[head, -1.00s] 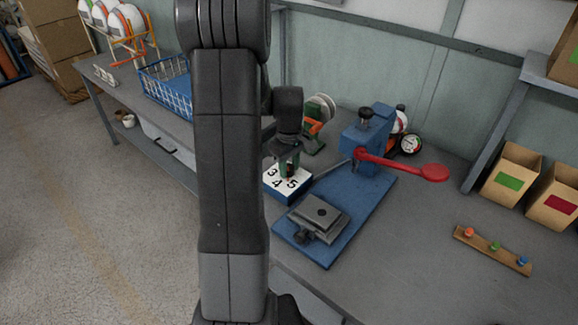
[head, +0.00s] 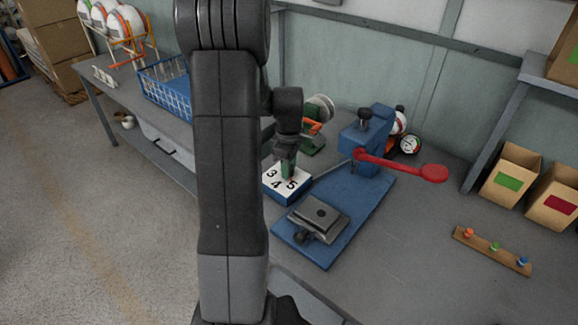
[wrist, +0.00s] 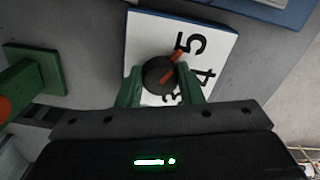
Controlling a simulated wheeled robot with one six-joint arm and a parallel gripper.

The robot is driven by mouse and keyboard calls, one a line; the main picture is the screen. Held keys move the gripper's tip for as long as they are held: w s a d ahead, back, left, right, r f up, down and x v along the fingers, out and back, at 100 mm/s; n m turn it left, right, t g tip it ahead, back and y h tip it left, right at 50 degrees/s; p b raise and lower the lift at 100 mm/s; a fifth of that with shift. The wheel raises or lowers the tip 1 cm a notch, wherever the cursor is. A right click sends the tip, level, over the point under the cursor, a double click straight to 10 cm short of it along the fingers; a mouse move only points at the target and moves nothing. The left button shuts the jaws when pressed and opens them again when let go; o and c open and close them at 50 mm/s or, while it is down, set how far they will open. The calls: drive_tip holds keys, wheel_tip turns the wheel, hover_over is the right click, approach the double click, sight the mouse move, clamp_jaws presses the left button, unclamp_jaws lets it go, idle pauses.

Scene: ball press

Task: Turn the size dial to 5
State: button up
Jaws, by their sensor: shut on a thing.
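The size dial is a dark round knob (wrist: 158,76) with an orange pointer, on a white plate marked 3, 4 and 5 (wrist: 215,42). In the wrist view the pointer aims up and right, toward the 5. My gripper (wrist: 160,78) is shut on the knob, with one green finger on each side. In the head view my gripper (head: 287,172) comes down onto the white-topped blue dial box (head: 285,185), and the fingers hide the knob there.
The blue press (head: 365,150) with its red lever (head: 410,167) and grey plate (head: 320,218) stands right beside the dial box. A green stand (head: 312,142) is behind. A blue wire basket (head: 163,88) is at left.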

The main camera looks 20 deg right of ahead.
drive_tip(key=o, duration=1)
drive_tip(key=shift+c, duration=0.2)
wheel_tip(320, 180, up, 14)
drive_tip(key=shift+f, duration=0.1)
wheel_tip(320, 180, down, 14)
drive_tip(key=shift+r, duration=0.1)
idle(0.4)
